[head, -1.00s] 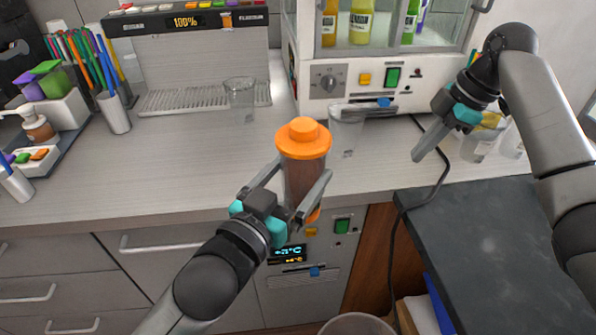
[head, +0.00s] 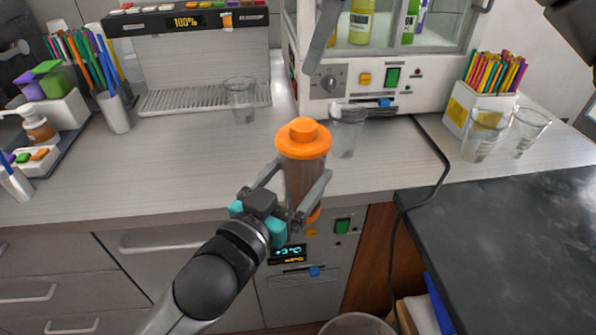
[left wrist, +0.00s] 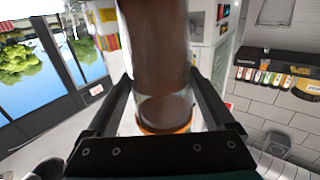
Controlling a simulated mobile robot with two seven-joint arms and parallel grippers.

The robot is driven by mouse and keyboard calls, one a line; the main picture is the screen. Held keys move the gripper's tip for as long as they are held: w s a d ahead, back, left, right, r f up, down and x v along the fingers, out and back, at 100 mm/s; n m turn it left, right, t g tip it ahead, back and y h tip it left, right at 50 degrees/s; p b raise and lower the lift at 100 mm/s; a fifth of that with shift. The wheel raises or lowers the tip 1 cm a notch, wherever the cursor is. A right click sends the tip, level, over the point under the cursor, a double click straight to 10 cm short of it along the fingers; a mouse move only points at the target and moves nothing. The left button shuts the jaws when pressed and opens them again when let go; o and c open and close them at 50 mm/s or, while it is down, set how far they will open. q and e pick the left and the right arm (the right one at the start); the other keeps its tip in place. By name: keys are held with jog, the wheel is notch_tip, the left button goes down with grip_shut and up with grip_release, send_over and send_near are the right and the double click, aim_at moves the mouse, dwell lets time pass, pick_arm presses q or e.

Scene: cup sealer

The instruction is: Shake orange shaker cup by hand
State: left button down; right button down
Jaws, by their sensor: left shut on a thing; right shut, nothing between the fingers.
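The orange shaker cup (head: 303,172) has an orange lid and a clear body with dark brown contents. It is upright in the head view, in front of the counter edge. My left gripper (head: 308,200) is shut on its lower body, a finger on each side. In the left wrist view the cup (left wrist: 158,50) rises between the fingers, with an orange ring at its lower end; its lid is out of view.
Clear cups stand on the counter (head: 190,165): one (head: 240,100) by the drip tray (head: 165,100), one (head: 346,133) under the sealer (head: 370,80), two (head: 484,135) at the right. A black cable (head: 440,160) runs down the counter. The dark tabletop (head: 500,235) is clear.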

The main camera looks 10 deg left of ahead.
aim_at(300, 122)
jog(key=shift+s+a+m, duration=0.4)
jog(key=shift+s+a, duration=0.05)
jog(key=shift+s, duration=0.2)
jog(key=shift+f, duration=2.6)
jog(key=shift+f, duration=0.7)
